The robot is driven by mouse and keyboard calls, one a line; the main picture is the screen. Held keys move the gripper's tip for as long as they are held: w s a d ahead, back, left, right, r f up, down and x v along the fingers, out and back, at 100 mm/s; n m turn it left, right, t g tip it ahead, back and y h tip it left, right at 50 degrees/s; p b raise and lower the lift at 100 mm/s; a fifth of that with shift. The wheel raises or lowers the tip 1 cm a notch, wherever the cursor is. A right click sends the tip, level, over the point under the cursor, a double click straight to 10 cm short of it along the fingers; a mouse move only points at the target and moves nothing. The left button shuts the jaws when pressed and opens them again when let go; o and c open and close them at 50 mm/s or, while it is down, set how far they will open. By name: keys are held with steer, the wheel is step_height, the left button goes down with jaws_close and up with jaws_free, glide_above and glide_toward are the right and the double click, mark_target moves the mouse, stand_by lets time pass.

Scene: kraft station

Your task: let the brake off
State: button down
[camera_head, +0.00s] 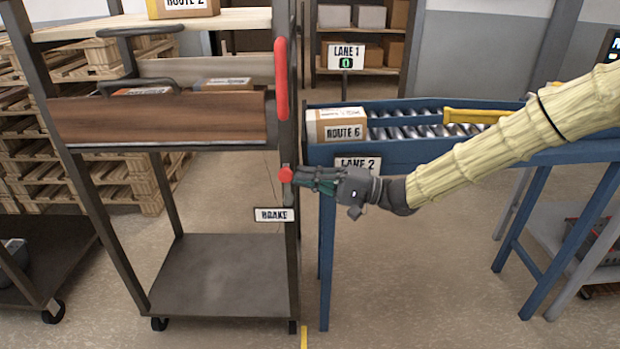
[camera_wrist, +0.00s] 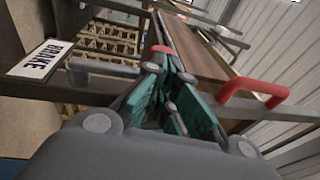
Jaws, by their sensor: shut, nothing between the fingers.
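The brake's red knob (camera_head: 286,174) sits on the right post of the shelf cart (camera_head: 268,180), just above the white BRAKE sign (camera_head: 273,214). My gripper (camera_head: 298,177) is shut and empty, its tips at the knob from the right; I cannot tell whether they touch. In the wrist view the red knob (camera_wrist: 160,49) shows just beyond the fingertips of my gripper (camera_wrist: 165,75). The BRAKE sign (camera_wrist: 40,60) is at the left there. The cart's red handle (camera_head: 281,78) is higher on the same post, and the handle (camera_wrist: 252,90) is at the right in the wrist view.
A blue roller conveyor (camera_head: 400,152) with a ROUTE 6 box (camera_head: 337,125) stands right of the cart, below my arm. A LANE 2 sign (camera_head: 357,163) hangs on its side. Wooden pallets (camera_head: 120,185) are stacked behind the cart. A yellow bar (camera_head: 475,116) crosses the conveyor.

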steer(key=shift+r+p, duration=0.15)
steer(key=shift+p, duration=0.3)
steer(key=shift+a+h+p, duration=0.25)
steer(key=shift+h+p, duration=0.05)
steer(key=shift+p, duration=0.2)
steer(key=shift+p, duration=0.3)
